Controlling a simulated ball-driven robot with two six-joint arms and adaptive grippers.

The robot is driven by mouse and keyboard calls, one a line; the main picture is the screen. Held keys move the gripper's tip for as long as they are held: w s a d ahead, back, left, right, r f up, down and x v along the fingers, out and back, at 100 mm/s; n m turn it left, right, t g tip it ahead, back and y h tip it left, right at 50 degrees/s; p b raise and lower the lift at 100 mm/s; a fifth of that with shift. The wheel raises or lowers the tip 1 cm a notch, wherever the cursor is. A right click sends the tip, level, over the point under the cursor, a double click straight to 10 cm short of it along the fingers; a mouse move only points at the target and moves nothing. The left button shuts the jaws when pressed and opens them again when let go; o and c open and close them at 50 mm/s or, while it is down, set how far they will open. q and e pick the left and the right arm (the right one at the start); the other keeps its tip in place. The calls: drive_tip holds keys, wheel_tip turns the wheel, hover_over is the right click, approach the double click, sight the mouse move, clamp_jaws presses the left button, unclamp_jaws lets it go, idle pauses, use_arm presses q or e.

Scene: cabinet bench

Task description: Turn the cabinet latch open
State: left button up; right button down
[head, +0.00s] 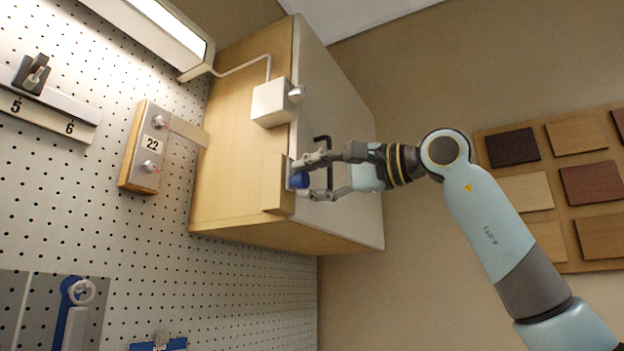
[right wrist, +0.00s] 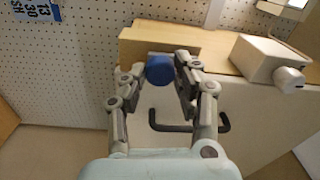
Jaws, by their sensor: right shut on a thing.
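The wooden cabinet (head: 232,180) has a pale grey front (head: 345,110) and hangs by the pegboard. The blue latch knob (head: 299,180) sits at the cabinet's front edge, by a wooden block (head: 279,185). In the right wrist view the round blue knob (right wrist: 160,70) shows between the fingers. My right gripper (head: 303,179) is shut on the knob, with one finger on each side. The fingers hide part of the latch, and its exact angle is hard to tell. A black bar handle (head: 323,146) is on the front, behind the fingers. My left gripper is not in view.
A white box with a knob (head: 271,103) is on the cabinet near the latch, with a cable to the lamp (head: 165,25). Wood samples (head: 525,195) hang at right.

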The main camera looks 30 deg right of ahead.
idle(0.3)
drive_tip(key=c, duration=1)
unclamp_jaws()
drive_tip(key=shift+v, duration=3.75)
